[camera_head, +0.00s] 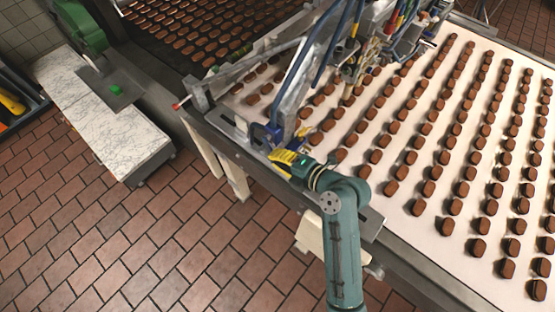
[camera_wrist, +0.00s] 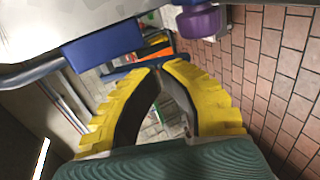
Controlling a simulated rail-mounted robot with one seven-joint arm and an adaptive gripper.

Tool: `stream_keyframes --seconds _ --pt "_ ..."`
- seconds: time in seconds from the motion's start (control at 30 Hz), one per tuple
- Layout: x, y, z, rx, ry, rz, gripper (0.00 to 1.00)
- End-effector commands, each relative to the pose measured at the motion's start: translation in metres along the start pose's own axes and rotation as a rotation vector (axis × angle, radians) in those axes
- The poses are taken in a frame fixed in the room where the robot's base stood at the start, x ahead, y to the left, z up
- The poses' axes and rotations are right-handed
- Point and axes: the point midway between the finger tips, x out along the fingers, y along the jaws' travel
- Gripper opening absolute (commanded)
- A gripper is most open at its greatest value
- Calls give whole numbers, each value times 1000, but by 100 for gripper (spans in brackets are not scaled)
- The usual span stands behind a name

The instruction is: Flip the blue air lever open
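The blue air lever (camera_wrist: 120,73) shows in the wrist view as a thin blue bar running across just at my fingertips. A larger blue block (camera_wrist: 103,43) sits beside it, up and left. In the head view, blue parts (camera_head: 259,131) show at the conveyor's near edge, right beside my gripper (camera_head: 275,154). My gripper also shows in the wrist view (camera_wrist: 159,66): its yellow fingers arch inward and their tips nearly meet. The tips are at the bar. I cannot tell whether the bar is between them or just beyond them.
A purple knob (camera_wrist: 198,22) shows near the fingertips. A marble-topped table (camera_head: 105,125) stands left; the brick floor between is clear.

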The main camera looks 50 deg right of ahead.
Motion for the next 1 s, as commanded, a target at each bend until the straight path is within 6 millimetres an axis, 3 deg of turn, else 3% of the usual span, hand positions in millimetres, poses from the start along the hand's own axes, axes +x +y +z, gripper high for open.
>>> stream_keyframes --seconds 0.6,1.0 --pt "18 -20 0 -2 -1 215 0" --pt "24 -14 0 -1 0 378 0"
